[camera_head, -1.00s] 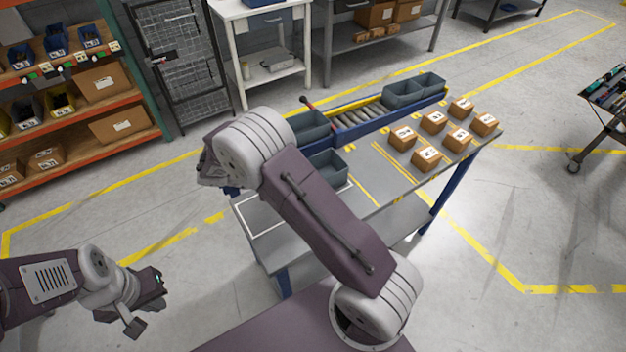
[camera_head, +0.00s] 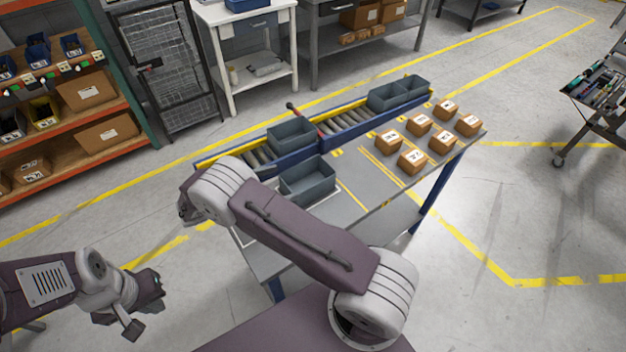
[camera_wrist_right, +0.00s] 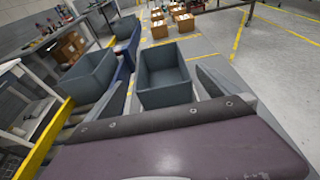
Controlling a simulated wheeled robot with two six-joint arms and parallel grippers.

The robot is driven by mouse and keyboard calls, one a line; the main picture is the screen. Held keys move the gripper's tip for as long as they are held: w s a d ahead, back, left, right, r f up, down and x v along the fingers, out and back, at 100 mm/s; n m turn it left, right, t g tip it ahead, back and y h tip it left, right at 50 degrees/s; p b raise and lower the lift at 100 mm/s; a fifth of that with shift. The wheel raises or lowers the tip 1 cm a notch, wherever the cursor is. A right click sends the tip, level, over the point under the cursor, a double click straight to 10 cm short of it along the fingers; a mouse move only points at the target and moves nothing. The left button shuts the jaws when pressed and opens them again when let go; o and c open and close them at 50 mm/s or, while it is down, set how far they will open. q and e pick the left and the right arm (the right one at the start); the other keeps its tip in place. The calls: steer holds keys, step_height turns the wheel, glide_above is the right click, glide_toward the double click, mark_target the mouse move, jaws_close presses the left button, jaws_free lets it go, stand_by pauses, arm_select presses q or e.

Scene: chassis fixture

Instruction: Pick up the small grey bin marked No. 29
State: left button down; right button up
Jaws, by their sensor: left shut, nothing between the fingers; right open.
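Several grey bins are in view; no No. 29 mark is readable on any. One bin (camera_head: 307,182) stands on the grey workbench (camera_head: 352,178), in front of the roller track; it also shows in the right wrist view (camera_wrist_right: 164,72). Another bin (camera_head: 291,135) sits on the rollers, and two more (camera_head: 385,97) stand together at the track's far right end. My right gripper (camera_wrist_right: 166,88) is open and empty, its fingers at either side of the bench bin's picture; I cannot tell the gap. In the head view its jaws are hidden behind my arm. My left gripper (camera_head: 148,306) is shut and empty, left of the bench.
Several small cardboard boxes (camera_head: 420,125) stand on the right part of the bench. A rack with bins and boxes (camera_head: 85,90) is at left.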

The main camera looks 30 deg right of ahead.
mark_target(290, 179)
steer(key=shift+x, duration=0.9)
steer(key=shift+d, duration=0.3)
steer(key=shift+d+p, duration=0.7)
steer(key=shift+p, duration=0.1)
steer(key=shift+w+d+f, duration=0.1)
steer(key=shift+d+f, duration=0.2)
steer(key=shift+d, duration=0.35)
steer(key=p+x, duration=0.2)
steer(key=x, duration=0.2)
steer(key=shift+d+r, duration=0.1)
steer(key=shift+d, duration=0.4)
arm_select(q)
steer(key=r, duration=0.2)
steer(key=d+r, duration=0.1)
steer(key=r, duration=0.1)
arm_select(e)
steer(key=shift+f, duration=0.25)
steer(key=c, duration=1.3)
